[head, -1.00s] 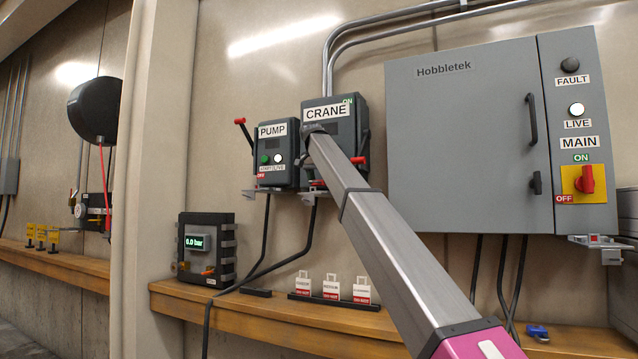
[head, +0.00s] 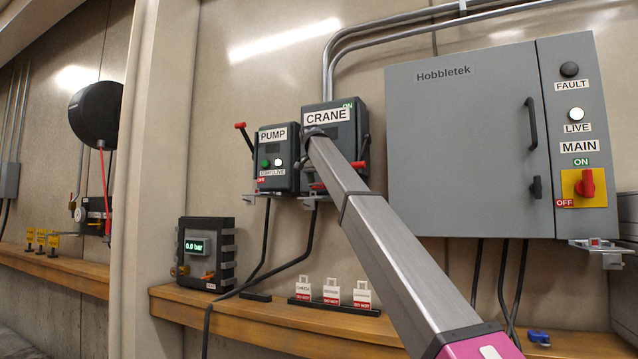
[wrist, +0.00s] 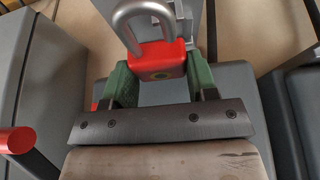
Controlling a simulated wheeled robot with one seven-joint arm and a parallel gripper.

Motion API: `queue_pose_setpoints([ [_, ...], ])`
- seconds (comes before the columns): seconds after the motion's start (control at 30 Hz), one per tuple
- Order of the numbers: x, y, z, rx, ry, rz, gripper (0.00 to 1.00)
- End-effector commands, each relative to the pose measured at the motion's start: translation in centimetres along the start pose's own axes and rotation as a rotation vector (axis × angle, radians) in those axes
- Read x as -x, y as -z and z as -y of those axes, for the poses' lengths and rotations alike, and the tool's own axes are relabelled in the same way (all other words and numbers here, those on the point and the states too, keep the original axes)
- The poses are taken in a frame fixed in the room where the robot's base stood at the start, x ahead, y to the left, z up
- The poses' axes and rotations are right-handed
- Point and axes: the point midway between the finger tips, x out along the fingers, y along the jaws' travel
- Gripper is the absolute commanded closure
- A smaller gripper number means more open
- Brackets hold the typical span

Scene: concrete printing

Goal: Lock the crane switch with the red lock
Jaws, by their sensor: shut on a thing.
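The crane switch is a dark grey box labelled CRANE (head: 325,116), on the wall right of the PUMP box. Its lever with a red end (head: 360,164) points down at its right side. In the wrist view, my gripper (wrist: 160,82) is shut on the red lock (wrist: 158,60), its green pads on either side of the red body. The lock's grey shackle (wrist: 143,22) points away from the gripper, beside a grey metal bracket (wrist: 186,25). I cannot tell whether the shackle passes through it. In the head view my arm hides the gripper and lock.
The PUMP box (head: 277,160) is close at the left of the crane switch, with its red-ended lever raised. The large grey Hobbletek cabinet (head: 455,150) stands close at the right. Below, a wooden shelf (head: 260,317) carries white-and-red tags (head: 331,291) and a blue item (head: 538,338).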

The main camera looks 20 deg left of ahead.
Motion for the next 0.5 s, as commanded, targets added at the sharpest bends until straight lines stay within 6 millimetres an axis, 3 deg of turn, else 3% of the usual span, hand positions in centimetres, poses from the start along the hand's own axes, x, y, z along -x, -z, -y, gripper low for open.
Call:
queue_pose_setpoints([
  [0.5,-0.90,-0.40,-0.02,0.000,0.000,0.000,0.76],
])
